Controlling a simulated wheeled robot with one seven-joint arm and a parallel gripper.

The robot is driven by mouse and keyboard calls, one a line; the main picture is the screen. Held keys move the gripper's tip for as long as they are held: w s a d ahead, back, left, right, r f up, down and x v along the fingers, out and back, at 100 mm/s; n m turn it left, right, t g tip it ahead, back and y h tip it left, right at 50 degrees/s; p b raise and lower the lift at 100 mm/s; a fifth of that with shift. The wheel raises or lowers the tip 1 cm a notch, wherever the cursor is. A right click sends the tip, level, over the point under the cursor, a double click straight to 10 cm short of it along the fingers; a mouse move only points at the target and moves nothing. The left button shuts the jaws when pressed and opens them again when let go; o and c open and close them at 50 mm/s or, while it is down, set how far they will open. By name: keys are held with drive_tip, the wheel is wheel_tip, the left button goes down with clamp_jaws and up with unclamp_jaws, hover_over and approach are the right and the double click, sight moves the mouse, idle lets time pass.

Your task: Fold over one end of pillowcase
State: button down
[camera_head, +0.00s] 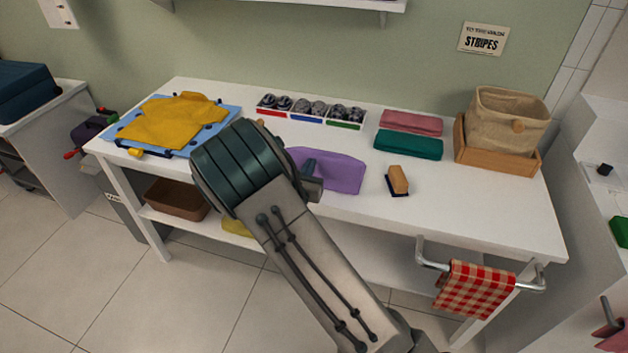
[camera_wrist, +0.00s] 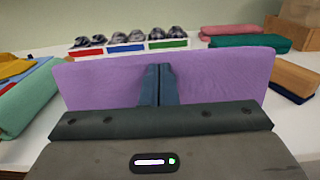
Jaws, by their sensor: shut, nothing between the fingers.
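The purple pillowcase (camera_head: 335,172) lies on the white table in front of the sorting tray. My arm hides its left part in the head view. In the wrist view the pillowcase (camera_wrist: 215,80) spreads wide across the middle, on both sides of the fingers. My gripper (camera_head: 309,168) is at the pillowcase, pointing away from me. Its blue fingers (camera_wrist: 158,85) are shut together with nothing between them, over the middle of the cloth. I cannot tell whether the fingertips touch it. The gripper body hides the near edge.
A tray of several dark rolled items (camera_wrist: 130,42) stands behind. Folded pink (camera_head: 411,122) and green (camera_head: 408,145) cloths, a brush (camera_head: 398,180) and a basket (camera_head: 507,120) are at right. A yellow shirt (camera_head: 170,121) lies on a blue board at left. A pale green roll (camera_wrist: 28,102) lies left of the pillowcase.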

drive_tip(key=shift+f+b+x, duration=0.2)
drive_tip(key=shift+b+x, duration=0.35)
drive_tip(key=shift+x, duration=1.35)
drive_tip(key=shift+s, duration=0.1)
drive_tip(key=shift+s+a+r+p, duration=0.3)
drive_tip(key=shift+s+r+p, duration=0.35)
drive_tip(key=shift+s+r, duration=0.2)
drive_tip(key=shift+s+a+r+p, duration=0.25)
drive_tip(key=shift+s+r+p, duration=0.4)
drive_tip(key=shift+r, duration=0.2)
drive_tip(key=shift+s+a+r+p, duration=0.3)
drive_tip(key=shift+s+r+p, duration=0.3)
drive_tip(key=shift+s+r, duration=0.25)
